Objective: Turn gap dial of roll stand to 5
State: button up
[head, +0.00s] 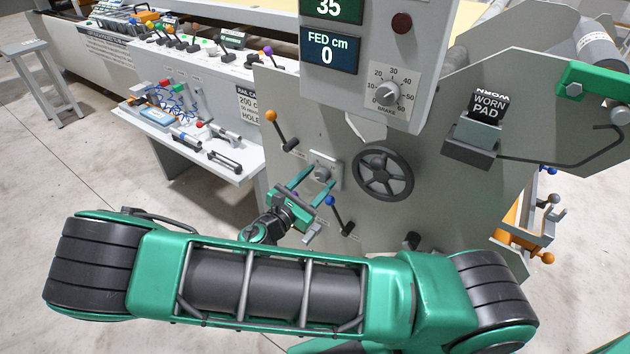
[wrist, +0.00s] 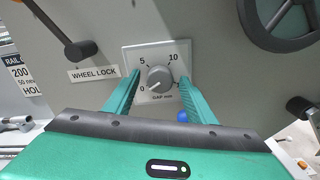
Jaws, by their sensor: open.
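The gap dial (wrist: 160,78) is a round grey knob on a pale plate labelled "GAP mm", on the roll stand's grey panel (head: 420,205). Its white pointer line is toward 0 at lower left. The 5 is at upper left and the 10 at upper right; the right finger partly covers the last mark. In the head view the dial (head: 322,172) sits left of the handwheel. My gripper (head: 307,187) is open with green fingers just in front of the plate. In the wrist view the fingers (wrist: 160,88) stand on either side of the knob; I cannot tell whether they touch it.
A dark handwheel (head: 383,174) is close right of the dial. The orange-knobbed wheel lock lever (head: 282,132) is upper left and a blue-knobbed lever (head: 339,214) is below. A display box with a brake dial (head: 388,93) overhangs above. A tool shelf (head: 195,150) stands left.

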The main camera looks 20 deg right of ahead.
jog(key=c, duration=1)
jog(key=shift+c, duration=0.2)
jog(key=shift+m, duration=0.3)
jog(key=m, duration=0.3)
jog(key=shift+m, duration=0.3)
jog(key=m, duration=0.3)
jog(key=shift+m, duration=0.3)
jog(key=m, duration=0.4)
jog(key=shift+f+m, duration=0.1)
jog(key=shift+m, duration=0.2)
jog(key=shift+s+m, duration=0.1)
jog(key=shift+m, duration=1.5)
jog(key=shift+f, duration=0.1)
